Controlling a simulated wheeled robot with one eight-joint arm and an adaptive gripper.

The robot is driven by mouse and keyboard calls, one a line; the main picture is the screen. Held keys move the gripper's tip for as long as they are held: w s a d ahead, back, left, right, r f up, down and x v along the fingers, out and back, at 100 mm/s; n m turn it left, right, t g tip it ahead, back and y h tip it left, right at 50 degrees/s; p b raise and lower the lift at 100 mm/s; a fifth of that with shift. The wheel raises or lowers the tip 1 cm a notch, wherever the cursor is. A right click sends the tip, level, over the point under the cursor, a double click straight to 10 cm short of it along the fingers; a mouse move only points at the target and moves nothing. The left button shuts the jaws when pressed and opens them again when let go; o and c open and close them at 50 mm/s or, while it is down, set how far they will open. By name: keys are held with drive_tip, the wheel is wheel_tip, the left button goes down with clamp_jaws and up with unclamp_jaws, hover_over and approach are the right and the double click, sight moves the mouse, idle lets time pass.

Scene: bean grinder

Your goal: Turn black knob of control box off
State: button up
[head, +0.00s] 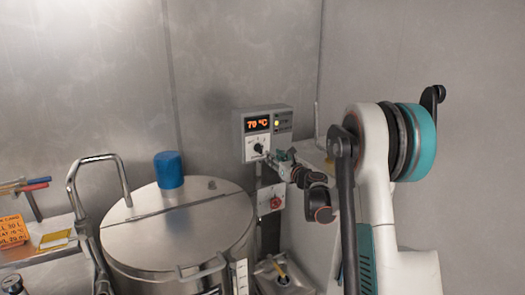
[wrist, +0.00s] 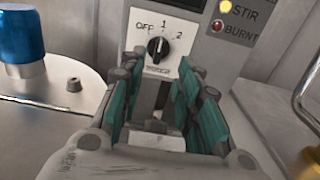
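The knob's pointer looks roughly upright, toward 1. My gripper (wrist: 160,78) is open, with its teal-padded fingers apart and nothing between them. Its fingertips are just below and to either side of the knob in the wrist view; whether they touch the box I cannot tell. In the head view my gripper (head: 277,158) is at the box's lower right.
A large lidded metal vessel (head: 140,235) with a blue cap (head: 169,170) stands left of the box. A red switch (head: 275,202) is below the box. A yellow STIR light (wrist: 225,6) and a red BURNT light (wrist: 217,25) are beside the knob plate.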

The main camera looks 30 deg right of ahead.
sight(261, 148)
drive_tip(key=w+b, duration=0.1)
drive_tip(key=w, duration=0.9)
drive_tip(key=shift+w+a, duration=0.1)
drive_tip(key=shift+a, duration=0.1)
clamp_jaws()
